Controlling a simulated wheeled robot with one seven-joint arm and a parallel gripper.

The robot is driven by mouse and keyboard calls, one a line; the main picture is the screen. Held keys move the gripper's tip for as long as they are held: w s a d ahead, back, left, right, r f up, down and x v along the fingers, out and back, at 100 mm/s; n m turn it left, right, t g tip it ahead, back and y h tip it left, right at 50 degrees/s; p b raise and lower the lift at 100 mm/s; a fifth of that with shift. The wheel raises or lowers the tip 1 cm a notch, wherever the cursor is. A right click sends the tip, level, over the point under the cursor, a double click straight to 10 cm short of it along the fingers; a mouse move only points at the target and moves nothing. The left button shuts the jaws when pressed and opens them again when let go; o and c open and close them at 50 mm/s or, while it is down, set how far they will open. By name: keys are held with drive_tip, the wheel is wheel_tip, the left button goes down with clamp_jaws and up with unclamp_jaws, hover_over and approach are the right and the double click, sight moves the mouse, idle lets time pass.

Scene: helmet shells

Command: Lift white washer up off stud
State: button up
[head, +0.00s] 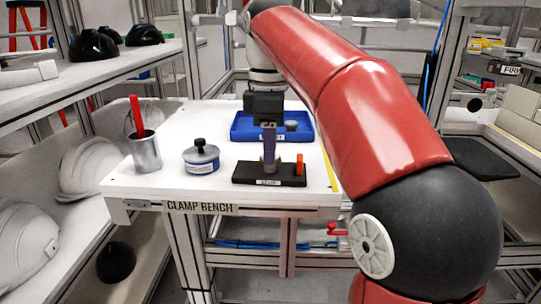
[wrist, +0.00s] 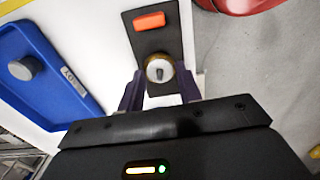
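The black stud base (head: 246,174) lies near the front of the bench, with an orange block at its right end. In the wrist view the round white washer (wrist: 154,67) shows at the stud, with a brownish rim and a small dark peg at its middle. My gripper (head: 269,150) points straight down over the stud. Its purple-grey fingers (wrist: 160,82) stand on either side of the washer, very close to its edge. I cannot tell whether they touch it. In the head view the fingers hide the washer and most of the stud.
A blue tray (head: 240,133) with a grey round piece (head: 291,125) stands behind. Left are a blue tin with a black knob (head: 201,158) and a metal cup (head: 146,154) holding a red-handled tool. The orange block (wrist: 149,21) stands close to the stud. Shelves with helmets flank the left.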

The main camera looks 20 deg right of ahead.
drive_tip(key=c, duration=0.4)
drive_tip(key=shift+o, duration=0.2)
drive_tip(key=shift+r, duration=0.15)
drive_tip(key=shift+r+p, duration=0.55)
drive_tip(key=shift+p, duration=0.3)
drive_tip(key=shift+r, duration=0.15)
drive_tip(key=shift+r+p, duration=0.55)
drive_tip(key=shift+r, duration=0.1)
drive_tip(key=shift+r, duration=0.25)
